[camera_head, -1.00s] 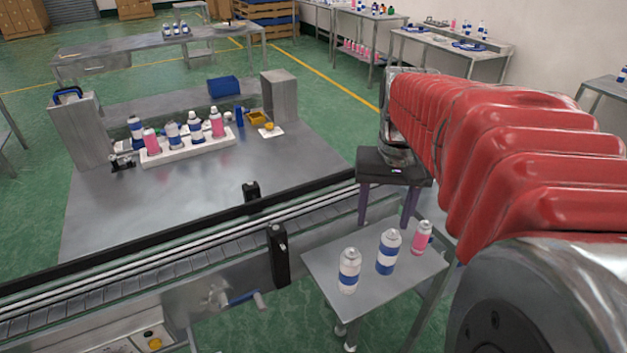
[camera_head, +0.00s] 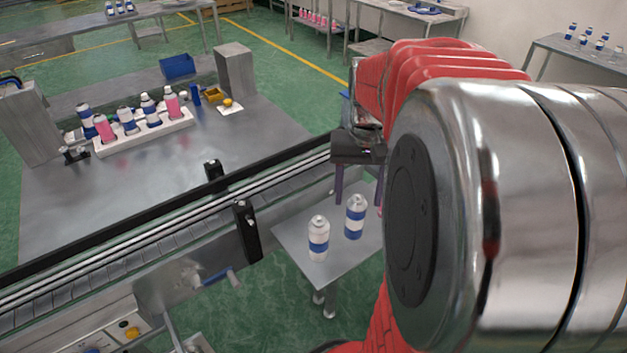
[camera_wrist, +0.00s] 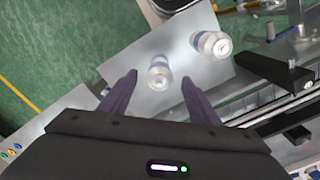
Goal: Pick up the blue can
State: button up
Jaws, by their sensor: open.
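Two white cans with blue bands stand upright on a small metal table (camera_head: 290,238) in the head view. One blue can (camera_head: 355,217) is at the right and the other blue can (camera_head: 318,238) is at the left front. My gripper (camera_head: 358,190) is open and empty above the right one. In the wrist view, my gripper (camera_wrist: 159,80) has one blue can (camera_wrist: 159,72) showing between its fingertips; any touch cannot be told. The other blue can (camera_wrist: 212,43) is to its upper right. A sliver of a pink can (camera_head: 380,210) shows beside my arm, mostly hidden.
A conveyor (camera_head: 160,225) with black posts (camera_head: 247,230) runs left of the small table. Beyond it, a white rack (camera_head: 150,137) of several cans stands on a large metal table (camera_head: 120,195). Green floor is open around the small table.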

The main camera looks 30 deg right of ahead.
aim_at(355, 220)
jog(key=shift+f, duration=1.9)
jog(key=shift+f, duration=2.6)
jog(key=shift+c, duration=0.3)
jog(key=c, duration=1.1)
